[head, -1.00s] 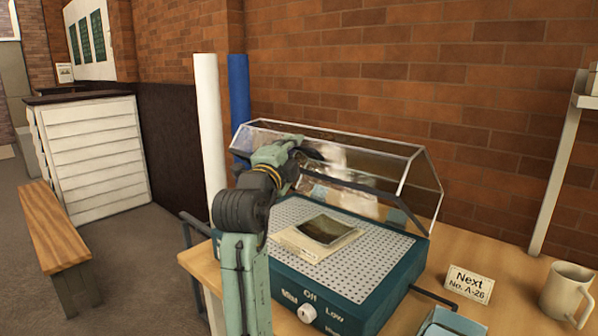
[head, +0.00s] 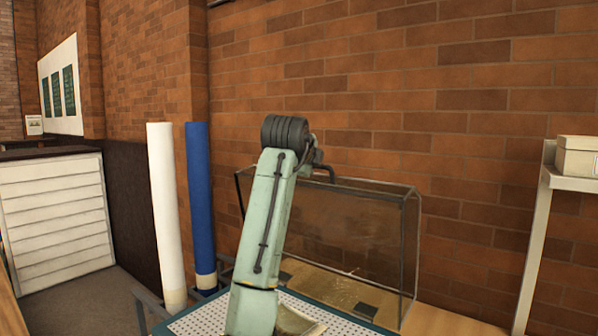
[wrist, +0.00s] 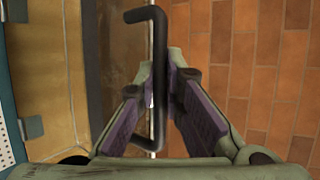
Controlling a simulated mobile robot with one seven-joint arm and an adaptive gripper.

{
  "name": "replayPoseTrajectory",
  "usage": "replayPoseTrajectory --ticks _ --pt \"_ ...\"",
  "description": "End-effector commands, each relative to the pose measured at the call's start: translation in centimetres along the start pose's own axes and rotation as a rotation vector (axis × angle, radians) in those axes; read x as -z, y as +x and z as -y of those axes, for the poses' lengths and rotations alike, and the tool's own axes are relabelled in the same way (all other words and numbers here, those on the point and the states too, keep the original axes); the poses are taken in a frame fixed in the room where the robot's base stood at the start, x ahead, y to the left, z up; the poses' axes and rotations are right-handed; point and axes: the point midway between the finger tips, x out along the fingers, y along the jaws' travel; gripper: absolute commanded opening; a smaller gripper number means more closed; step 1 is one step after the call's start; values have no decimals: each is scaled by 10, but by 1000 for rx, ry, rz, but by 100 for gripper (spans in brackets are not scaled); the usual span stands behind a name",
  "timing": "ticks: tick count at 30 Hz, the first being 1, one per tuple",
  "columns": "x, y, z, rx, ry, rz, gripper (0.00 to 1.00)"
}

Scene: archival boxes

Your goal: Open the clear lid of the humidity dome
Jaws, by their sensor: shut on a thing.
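The clear lid (head: 345,225) of the humidity dome stands swung up at the back of the base (head: 335,312), in front of the brick wall. The dark handle (head: 320,168) is at its top edge, and it also shows in the wrist view (wrist: 158,25). My gripper (wrist: 158,90) is shut on this handle, one finger on each side. In the head view my arm hides most of the gripper. The perforated top of the base is uncovered. A small pale item (head: 298,318) on it is partly hidden by my arm.
A white roll (head: 172,215) and a blue roll (head: 201,200) stand left of the dome. A shelf upright (head: 533,250) with a box (head: 578,157) is at the right. Bare tabletop (head: 435,322) shows right of the dome.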

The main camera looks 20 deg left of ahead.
Motion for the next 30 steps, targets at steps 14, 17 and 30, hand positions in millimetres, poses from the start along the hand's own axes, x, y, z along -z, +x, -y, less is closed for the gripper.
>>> replayPoseTrajectory --ticks 14,17,30 --pt "5 7 0 -44 12 -2 0" --pt "5 7 0 -44 12 -2 0" --pt "5 5 1 -39 13 -1 18"
